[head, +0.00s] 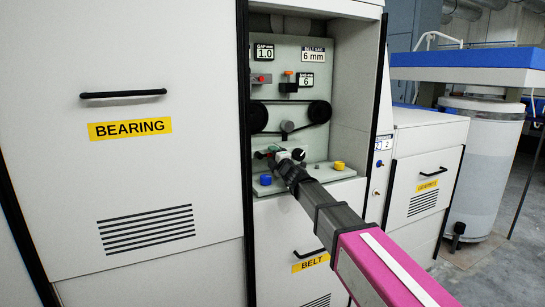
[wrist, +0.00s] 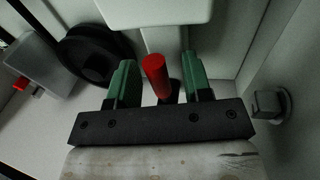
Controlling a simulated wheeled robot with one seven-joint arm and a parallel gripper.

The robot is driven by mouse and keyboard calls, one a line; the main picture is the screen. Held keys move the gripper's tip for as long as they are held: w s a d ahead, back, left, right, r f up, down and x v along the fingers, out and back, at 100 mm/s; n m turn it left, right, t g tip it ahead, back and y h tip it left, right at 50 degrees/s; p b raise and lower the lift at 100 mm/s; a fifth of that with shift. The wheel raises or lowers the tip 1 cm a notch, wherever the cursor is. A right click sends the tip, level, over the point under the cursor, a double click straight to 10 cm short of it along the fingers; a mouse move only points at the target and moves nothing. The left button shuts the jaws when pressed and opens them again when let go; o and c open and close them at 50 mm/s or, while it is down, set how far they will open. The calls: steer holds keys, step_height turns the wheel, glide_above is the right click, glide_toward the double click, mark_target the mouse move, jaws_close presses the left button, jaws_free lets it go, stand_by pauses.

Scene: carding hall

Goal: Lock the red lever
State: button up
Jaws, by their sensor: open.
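The red lever (wrist: 155,78) shows in the wrist view as a short red cylinder on a dark base. It stands between the two green fingers of my gripper (wrist: 158,70), with a gap visible on each side. The fingers are open and not closed on it. In the head view my gripper (head: 277,152) is at the recessed grey panel (head: 318,142), just above its lower ledge. My gripper and arm mostly hide the lever there, so I cannot tell its position from that view.
Black pulleys with a belt (head: 318,112) lie just above my gripper. A black knob (head: 299,154) is close on its right. A blue knob (head: 265,180) and a yellow knob (head: 338,166) stand on the ledge. Cabinet walls enclose the recess. A red knob (head: 260,78) sits higher up.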

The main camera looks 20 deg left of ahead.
steer(key=v, duration=1)
steer(key=shift+s+d, duration=0.2)
steer(key=shift+d, duration=0.1)
steer(key=shift+w+f, duration=0.1)
